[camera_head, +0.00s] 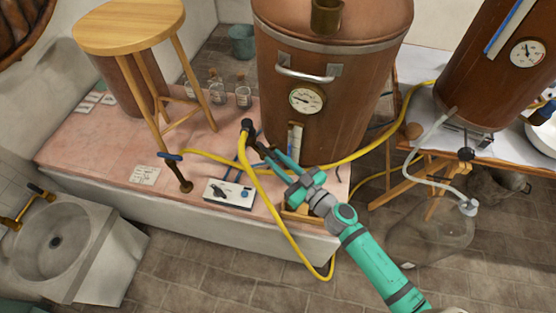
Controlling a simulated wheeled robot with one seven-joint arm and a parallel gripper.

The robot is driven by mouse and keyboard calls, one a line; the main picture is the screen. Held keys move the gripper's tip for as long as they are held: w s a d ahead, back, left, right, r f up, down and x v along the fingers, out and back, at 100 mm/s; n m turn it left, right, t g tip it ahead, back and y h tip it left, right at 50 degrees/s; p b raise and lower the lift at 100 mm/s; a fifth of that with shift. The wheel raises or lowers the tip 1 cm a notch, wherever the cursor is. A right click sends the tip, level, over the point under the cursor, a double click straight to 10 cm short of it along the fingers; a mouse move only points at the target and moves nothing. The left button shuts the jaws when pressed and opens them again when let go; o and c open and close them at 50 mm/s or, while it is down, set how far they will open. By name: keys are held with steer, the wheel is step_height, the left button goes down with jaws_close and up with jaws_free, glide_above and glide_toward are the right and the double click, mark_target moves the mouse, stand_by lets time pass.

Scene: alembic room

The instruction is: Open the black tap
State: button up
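A black tap-like fitting (247,126) stands at the front left of the large copper vessel, with the yellow hose at it. My gripper (259,148) reaches up and left to just beside this fitting, overlapping the vessel's lower front. Its fingers are small and partly merge with the dark parts there. I cannot tell whether they touch the fitting or how far apart they are. Another black tap (466,154) is low on the right copper vessel, with a clear hose near it. A brass tap with a black handle (38,190) is at the sink on the left.
A wooden stool (130,27), a white control box (228,194) and a blue-handled post (178,172) stand on the pink platform (90,160). The yellow hose (272,215) loops to the floor beside my arm. A glass carboy (440,235) stands right. Floor lies open in front.

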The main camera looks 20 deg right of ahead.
steer(key=shift+c, duration=0.6)
jaws_close()
